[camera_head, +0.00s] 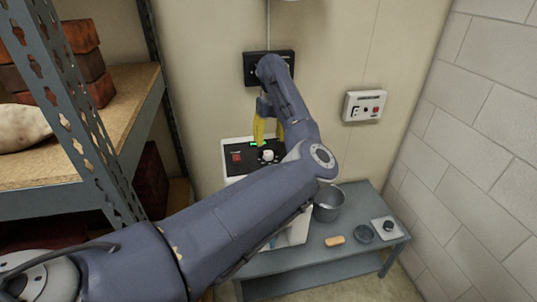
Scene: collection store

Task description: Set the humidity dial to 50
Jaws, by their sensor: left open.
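A white unit (231,142) with a black sloping control panel stands against the back wall. The panel carries a white round dial (267,156), a red switch (237,157) and a small green display (253,144). The dial's markings and the display's figures are too small to read. My left gripper (268,138) has yellow fingers pointing down, spread apart and empty, just above and behind the dial in the picture. I cannot tell whether they touch it. My left arm hides the panel's right part and much of the unit's front. My right gripper is not in view.
A grey table (355,196) at the right bears a metal bucket (328,204), a tan block (335,241), a dark round dish (363,234) and a dark knob on a plate (388,226). Wall boxes (364,106) hang behind. A metal shelf (150,84) stands close on the left.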

